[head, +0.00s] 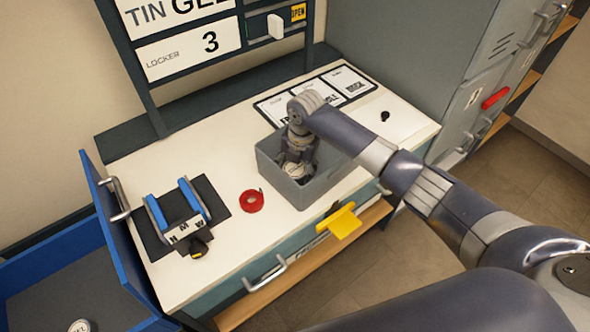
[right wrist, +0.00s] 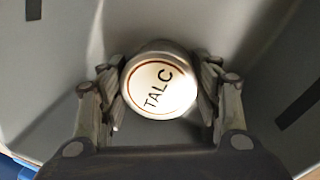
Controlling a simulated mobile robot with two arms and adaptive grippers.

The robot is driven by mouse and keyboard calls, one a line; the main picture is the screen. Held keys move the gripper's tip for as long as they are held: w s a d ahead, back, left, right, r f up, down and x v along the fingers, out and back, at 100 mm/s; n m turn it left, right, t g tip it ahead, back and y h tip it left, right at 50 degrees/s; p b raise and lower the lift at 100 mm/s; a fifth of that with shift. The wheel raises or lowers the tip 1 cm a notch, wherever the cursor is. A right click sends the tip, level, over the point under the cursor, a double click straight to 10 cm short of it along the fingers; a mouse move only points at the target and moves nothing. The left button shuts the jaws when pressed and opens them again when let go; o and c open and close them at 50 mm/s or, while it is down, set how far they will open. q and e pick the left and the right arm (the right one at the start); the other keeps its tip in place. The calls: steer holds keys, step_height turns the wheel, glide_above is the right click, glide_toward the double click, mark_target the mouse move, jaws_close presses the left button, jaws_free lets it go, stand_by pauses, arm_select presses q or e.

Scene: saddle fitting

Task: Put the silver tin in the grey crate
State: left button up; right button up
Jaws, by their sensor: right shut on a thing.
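The silver tin (right wrist: 160,88) has a pale round top with a dark ring and the word TALC. In the right wrist view it sits between the two fingers of my right gripper (right wrist: 161,92), which is shut on it. In the head view my right gripper (head: 298,160) reaches down inside the grey crate (head: 322,188), with the tin mostly hidden by the fingers. Grey crate walls (right wrist: 255,40) surround the tin in the right wrist view. I cannot tell whether the tin touches the crate floor. My left gripper is not in view.
The crate stands on a white worktop (head: 220,260). Red tape (head: 251,201) lies to its left, and a blue-sided holder (head: 178,208) on a dark mat is farther left. A tin marked GEL (head: 79,326) is in the blue drawer.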

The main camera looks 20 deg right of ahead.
mark_target(300, 170)
steer(key=o, duration=1.2)
steer(key=shift+f, duration=0.1)
steer(key=r, duration=0.8)
steer(key=d+r+b, duration=0.1)
steer(key=r, duration=0.3)
steer(key=shift+s+r, duration=0.15)
steer(key=shift+s, duration=0.2)
steer(key=shift+s, duration=0.1)
